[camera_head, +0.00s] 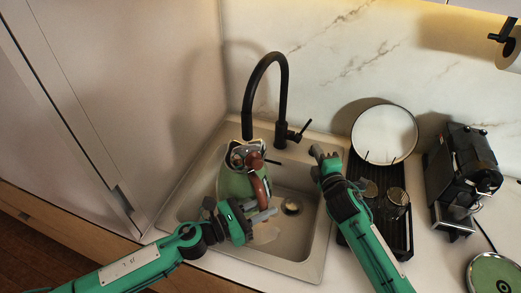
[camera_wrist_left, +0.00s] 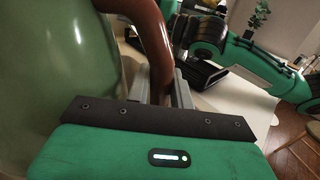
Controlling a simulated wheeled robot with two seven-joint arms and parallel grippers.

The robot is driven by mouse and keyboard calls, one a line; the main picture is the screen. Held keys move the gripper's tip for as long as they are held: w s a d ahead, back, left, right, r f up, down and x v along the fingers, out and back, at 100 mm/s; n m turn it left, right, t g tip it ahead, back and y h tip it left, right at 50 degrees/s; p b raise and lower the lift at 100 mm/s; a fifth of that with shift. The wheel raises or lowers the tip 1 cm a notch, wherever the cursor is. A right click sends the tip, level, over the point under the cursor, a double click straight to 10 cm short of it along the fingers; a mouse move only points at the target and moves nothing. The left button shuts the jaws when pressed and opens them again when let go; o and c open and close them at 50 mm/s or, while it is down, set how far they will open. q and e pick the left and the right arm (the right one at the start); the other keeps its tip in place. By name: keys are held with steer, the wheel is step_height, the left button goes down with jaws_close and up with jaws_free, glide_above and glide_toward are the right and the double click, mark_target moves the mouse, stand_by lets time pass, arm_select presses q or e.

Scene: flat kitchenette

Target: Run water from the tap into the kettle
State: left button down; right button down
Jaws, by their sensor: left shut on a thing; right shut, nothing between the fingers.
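The green kettle (camera_head: 234,184) is in the left part of the sink, its top right under the spout end of the black tap (camera_head: 284,90). Its brown handle (camera_head: 263,190) faces right. My left gripper (camera_head: 262,214) is shut on this handle; the left wrist view shows the handle (camera_wrist_left: 153,40) between the fingers and the green kettle body (camera_wrist_left: 60,70) at the left. My right gripper (camera_head: 319,156) is shut and empty, just right of and below the tap's side lever (camera_head: 302,130), apart from it. I see no clear water stream at the spout.
The sink (camera_head: 315,262) has a drain (camera_head: 291,207) right of the kettle. A black rack (camera_head: 401,238) with glasses (camera_head: 396,198) and a white plate (camera_head: 384,134) stands right of my right arm. A black coffee machine (camera_head: 461,170) is farther right. A wall closes off the left.

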mark_target(268, 189)
arm_select(q)
steer(key=w, duration=0.2)
steer(key=w+d, duration=0.1)
steer(key=w, duration=0.2)
steer(key=shift+w+d+r, duration=0.25)
steer(key=shift+w+d, duration=0.05)
steer(key=shift+d, duration=0.1)
steer(key=shift+f, duration=0.1)
stand_by(2.4)
